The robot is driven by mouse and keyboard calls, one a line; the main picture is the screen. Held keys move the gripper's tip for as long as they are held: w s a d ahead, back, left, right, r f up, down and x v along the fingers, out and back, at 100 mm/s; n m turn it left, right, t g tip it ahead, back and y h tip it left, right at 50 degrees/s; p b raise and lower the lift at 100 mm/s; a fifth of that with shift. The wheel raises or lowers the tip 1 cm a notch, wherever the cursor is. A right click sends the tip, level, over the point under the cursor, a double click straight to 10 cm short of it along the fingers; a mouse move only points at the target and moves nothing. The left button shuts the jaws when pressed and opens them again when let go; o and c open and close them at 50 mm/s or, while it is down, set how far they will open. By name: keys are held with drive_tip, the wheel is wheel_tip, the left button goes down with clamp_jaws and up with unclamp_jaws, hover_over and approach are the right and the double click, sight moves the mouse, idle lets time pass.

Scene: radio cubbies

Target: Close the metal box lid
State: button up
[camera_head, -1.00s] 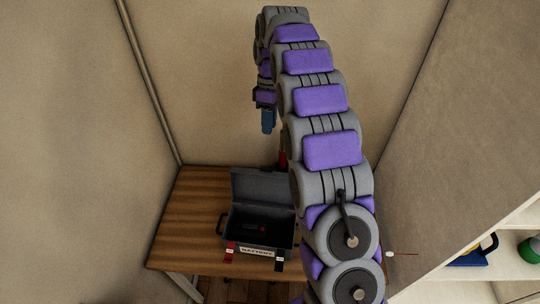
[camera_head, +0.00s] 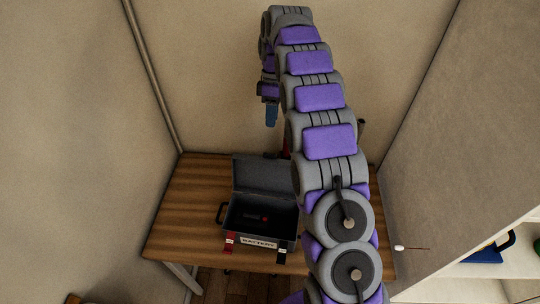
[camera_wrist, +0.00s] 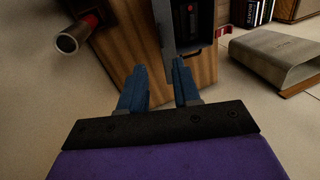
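The grey metal box (camera_head: 262,236), labelled BATTERY, sits on the wooden table with its lid (camera_head: 262,175) raised and tilted back. A small red item shows inside it, and the arm hides part of its right side. My gripper (camera_head: 271,116) hangs above and behind the lid, pointing down and apart from it. In the wrist view, the two blue fingers of my gripper (camera_wrist: 160,82) are spread with nothing between them. Part of the metal box (camera_wrist: 204,28) shows beyond the fingertips, at the top of that view.
The wooden table (camera_head: 185,215) has bare room left of the box. A dark and red cylinder (camera_wrist: 75,36) stands left of the fingers in the wrist view. A grey casing (camera_wrist: 285,55) lies to the right there. White shelves (camera_head: 510,262) stand at the right; walls close in the table.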

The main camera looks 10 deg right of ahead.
drive_tip(key=b+x, duration=0.2)
drive_tip(key=x, duration=1)
drive_tip(key=shift+f, duration=0.2)
drive_tip(key=shift+c, duration=0.2)
clamp_jaws()
idle(0.9)
